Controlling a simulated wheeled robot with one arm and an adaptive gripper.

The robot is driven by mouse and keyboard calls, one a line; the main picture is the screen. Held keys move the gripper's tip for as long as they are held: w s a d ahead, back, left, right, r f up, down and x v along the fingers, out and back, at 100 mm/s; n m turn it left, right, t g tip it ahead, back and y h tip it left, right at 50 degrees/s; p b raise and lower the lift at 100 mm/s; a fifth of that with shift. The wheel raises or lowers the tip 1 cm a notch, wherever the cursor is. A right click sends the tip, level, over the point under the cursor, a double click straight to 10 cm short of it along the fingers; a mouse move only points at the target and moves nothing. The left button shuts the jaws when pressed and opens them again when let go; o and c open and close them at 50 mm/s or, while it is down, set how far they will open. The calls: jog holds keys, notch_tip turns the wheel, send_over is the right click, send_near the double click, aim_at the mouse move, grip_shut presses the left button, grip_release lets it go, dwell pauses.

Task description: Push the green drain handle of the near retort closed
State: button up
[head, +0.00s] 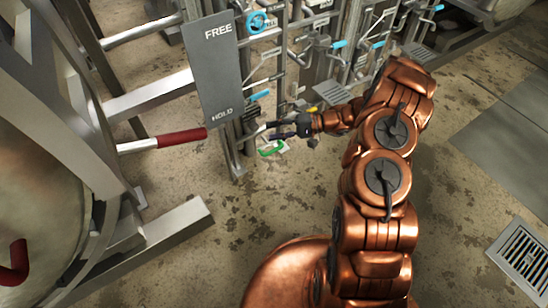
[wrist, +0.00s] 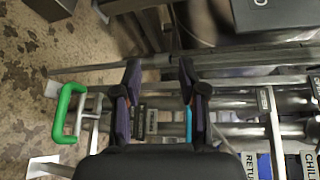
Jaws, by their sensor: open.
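The green drain handle (head: 272,148) is a small loop low by the pipework, just below and left of my gripper (head: 278,131) in the head view. In the wrist view the green handle (wrist: 62,115) is a bent loop on a metal stem at the left. It lies outside my gripper (wrist: 160,68), left of the left finger, with a visible gap in the picture. The two dark fingers are apart, with nothing held between them; pipes and labels show behind the gap. My gripper partly hides the pipework near the handle in the head view.
A grey FREE/HOLD panel (head: 218,70) and a red-sleeved lever (head: 182,138) stand left of my gripper. Pipes with several blue handles (head: 258,95) and a blue handwheel (head: 257,22) rise behind it. The stained floor (head: 270,200) in front is open, with a drain grate (head: 524,262) at right.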

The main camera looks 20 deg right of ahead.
aim_at(274, 151)
jog(key=w+d+f+m+t+h+b, duration=0.15)
jog(key=d+f, duration=0.25)
jog(key=f, duration=0.4)
jog(key=d+f+m+t+y+b, duration=0.1)
jog(key=d+f+t+b, duration=0.25)
jog(key=f, duration=0.45)
jog(key=shift+g+h, duration=0.25)
jog(key=shift+g, duration=0.15)
jog(key=shift+b+x, duration=0.95)
jog(key=shift+x, duration=2.8)
jog(key=shift+f, duration=0.2)
jog(key=shift+c, duration=0.3)
grip_shut()
